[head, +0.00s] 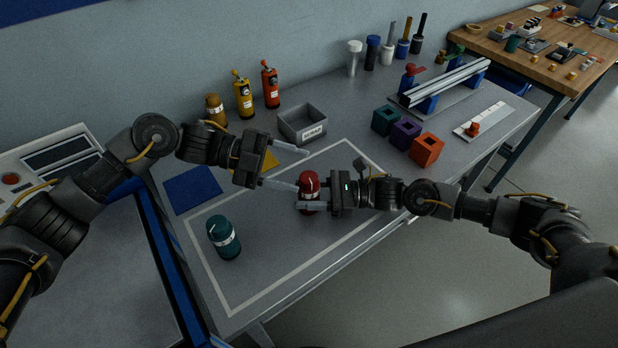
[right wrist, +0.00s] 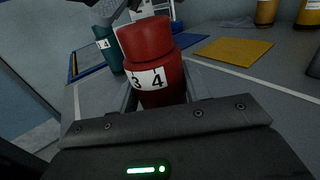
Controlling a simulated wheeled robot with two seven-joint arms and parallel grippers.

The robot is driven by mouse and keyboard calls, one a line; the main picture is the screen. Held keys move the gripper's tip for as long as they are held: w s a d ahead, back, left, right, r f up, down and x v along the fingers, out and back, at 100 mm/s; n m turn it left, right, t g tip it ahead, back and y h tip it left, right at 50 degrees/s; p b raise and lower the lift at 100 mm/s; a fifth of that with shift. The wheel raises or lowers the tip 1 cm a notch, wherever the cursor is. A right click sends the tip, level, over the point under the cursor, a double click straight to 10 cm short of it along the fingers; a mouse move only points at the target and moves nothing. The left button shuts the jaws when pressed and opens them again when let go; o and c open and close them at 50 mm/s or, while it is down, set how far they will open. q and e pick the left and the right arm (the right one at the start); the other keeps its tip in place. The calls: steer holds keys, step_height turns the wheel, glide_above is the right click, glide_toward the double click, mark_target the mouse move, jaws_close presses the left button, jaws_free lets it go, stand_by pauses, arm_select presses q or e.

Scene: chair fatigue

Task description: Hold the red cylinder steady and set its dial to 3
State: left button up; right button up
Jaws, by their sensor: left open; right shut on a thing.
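The red cylinder (head: 309,188) stands upright inside the white outline on the grey table. In the right wrist view the red cylinder (right wrist: 150,60) has a narrower red top above a white band showing 3 and 4. Which number the dial is set to I cannot tell. My right gripper (head: 306,200) is shut on the red cylinder from the right, one finger on each side. My left gripper (head: 302,170) is open, coming from the left, its fingertips spread just beside and above the cylinder's top. Part of it shows at the top of the right wrist view (right wrist: 122,10).
A teal cylinder (head: 223,238) stands at the front left. A blue mat (head: 192,190) and a yellow mat (head: 268,162) lie behind. A grey scrap bin (head: 302,124), several bottles and colored blocks (head: 427,149) stand farther back. The outlined area's front is clear.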

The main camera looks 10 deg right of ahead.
mark_target(300, 181)
arm_select(q)
steer(key=w+a+f+n+t+h, duration=0.2)
steer(key=a+f+n+t+h, duration=0.35)
steer(key=n, duration=0.85)
steer(key=shift+g+y, duration=0.85)
steer(key=shift+g, duration=0.1)
steer(key=d, duration=0.6)
steer(key=s+d, duration=0.1)
steer(key=d, duration=0.2)
steer(key=shift+s+d, duration=0.1)
steer(key=shift+d, duration=0.3)
steer(key=c, duration=1)
steer(key=shift+s+t, duration=0.1)
steer(key=shift+t, duration=0.5)
steer(key=shift+n+t, duration=0.6)
